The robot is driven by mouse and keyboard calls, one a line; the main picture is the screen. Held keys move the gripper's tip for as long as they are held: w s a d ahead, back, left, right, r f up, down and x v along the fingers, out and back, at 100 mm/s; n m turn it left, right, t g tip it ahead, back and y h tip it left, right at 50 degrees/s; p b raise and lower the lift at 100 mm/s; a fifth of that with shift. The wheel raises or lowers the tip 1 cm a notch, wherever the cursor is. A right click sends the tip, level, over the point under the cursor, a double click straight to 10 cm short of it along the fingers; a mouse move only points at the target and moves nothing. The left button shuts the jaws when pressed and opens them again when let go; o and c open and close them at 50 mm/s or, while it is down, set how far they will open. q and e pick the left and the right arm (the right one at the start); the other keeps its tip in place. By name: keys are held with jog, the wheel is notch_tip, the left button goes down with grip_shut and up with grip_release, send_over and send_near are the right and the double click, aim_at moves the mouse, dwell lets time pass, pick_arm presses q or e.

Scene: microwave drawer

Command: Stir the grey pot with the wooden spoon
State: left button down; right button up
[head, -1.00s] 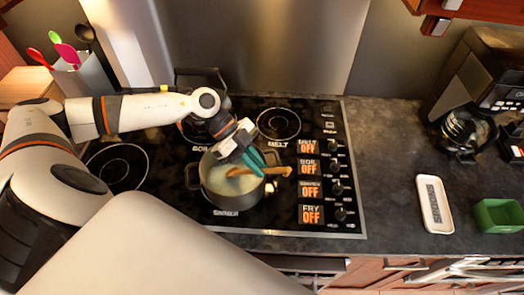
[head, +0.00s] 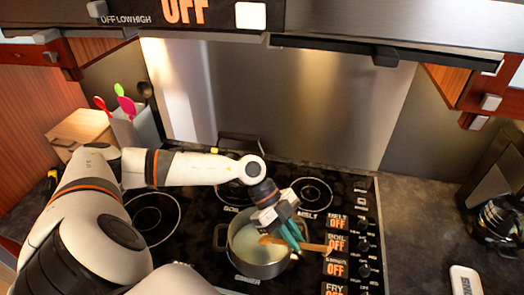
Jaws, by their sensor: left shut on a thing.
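The grey pot (head: 258,263) stands on the front part of the black stove, with pale liquid inside. The wooden spoon (head: 312,247) lies across the pot, its handle sticking out past the right rim and its other end over or in the liquid. My left gripper (head: 292,236), with teal fingers, is over the right side of the pot and shut on the wooden spoon. The fingers hide part of the spoon. My right gripper is not in view.
The black stove (head: 205,262) has round burners, and knobs with OFF labels on its right. A utensil holder (head: 136,124) stands back left. A coffee maker (head: 497,222) and a white spoon rest (head: 465,281) are on the right counter. A hood (head: 380,50) hangs above.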

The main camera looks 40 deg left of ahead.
aim_at(328, 247)
pick_arm(q)
jog(key=shift+d+r, duration=3.95)
jog(key=shift+d, duration=0.2)
jog(key=shift+s+r, duration=0.1)
jog(key=shift+r, duration=2.4)
